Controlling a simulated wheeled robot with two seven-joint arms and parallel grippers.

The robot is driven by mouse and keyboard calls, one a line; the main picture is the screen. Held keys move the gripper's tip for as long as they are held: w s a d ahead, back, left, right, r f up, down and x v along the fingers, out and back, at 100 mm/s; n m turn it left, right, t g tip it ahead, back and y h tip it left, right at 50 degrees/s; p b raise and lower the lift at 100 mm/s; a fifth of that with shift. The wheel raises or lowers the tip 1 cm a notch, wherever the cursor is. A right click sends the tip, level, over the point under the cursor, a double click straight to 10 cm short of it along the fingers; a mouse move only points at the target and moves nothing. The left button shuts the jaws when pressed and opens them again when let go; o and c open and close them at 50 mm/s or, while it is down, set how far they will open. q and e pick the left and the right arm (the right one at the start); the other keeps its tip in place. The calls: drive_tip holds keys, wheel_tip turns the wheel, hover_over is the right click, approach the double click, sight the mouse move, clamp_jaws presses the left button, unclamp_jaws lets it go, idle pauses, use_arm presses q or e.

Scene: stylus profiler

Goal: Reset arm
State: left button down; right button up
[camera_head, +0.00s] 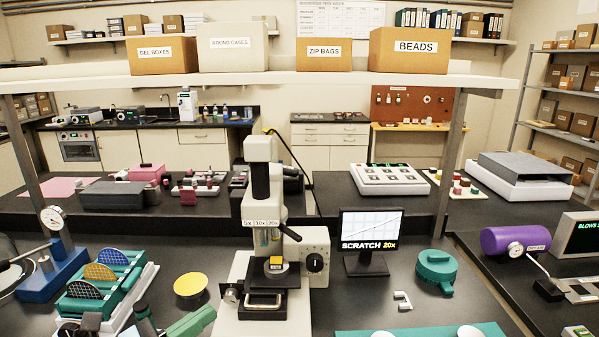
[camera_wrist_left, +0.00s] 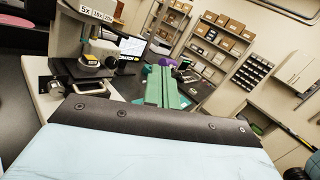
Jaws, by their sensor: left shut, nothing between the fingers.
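My left gripper (camera_head: 208,314) shows at the bottom of the head view, left of the white instrument's base. Its green fingers are together and empty, pointing up and right. In the left wrist view the same green fingers (camera_wrist_left: 160,72) stand side by side with nothing held. The white instrument (camera_head: 262,200) stands upright on the black bench, with a yellow-topped piece (camera_head: 277,264) on its stage. It also shows at the left of the left wrist view (camera_wrist_left: 68,38). The gripper appears apart from it. My right gripper is in neither view.
A monitor (camera_head: 371,236) reading "SCRATCH 20x" stands right of the instrument. A yellow disc (camera_head: 190,285) lies left of it. A green rack with discs (camera_head: 100,283) and a blue gauge stand (camera_head: 55,270) are at the left. A teal round container (camera_head: 436,268) sits at the right.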

use_arm(q)
drive_tip(key=a+f+n+t+y, duration=0.1)
drive_tip(key=a+f+n+y, duration=0.35)
drive_tip(key=n+y, duration=0.65)
drive_tip(key=a+f+n+t+y, duration=0.25)
drive_tip(key=a+n+y, duration=0.3)
drive_tip(key=n, duration=1.15)
drive_tip(key=s+d+f+n+g+h, duration=0.3)
drive_tip(key=s+f+n+g, duration=1)
drive_tip(key=s, duration=0.5)
wheel_tip(320, 180, down, 31)
drive_tip(key=s+g+b, duration=0.2)
drive_tip(key=s+b, duration=0.1)
drive_tip(key=b, duration=0.1)
drive_tip(key=s+a+f+m+g+b, duration=0.1)
drive_tip(key=s+a+f+b, duration=0.1)
drive_tip(key=s+f, duration=1.3)
wheel_tip(320, 180, down, 2)
drive_tip(key=shift+a+f+b, duration=0.1)
drive_tip(key=shift+a+b, duration=0.05)
drive_tip(key=shift+b, duration=0.5)
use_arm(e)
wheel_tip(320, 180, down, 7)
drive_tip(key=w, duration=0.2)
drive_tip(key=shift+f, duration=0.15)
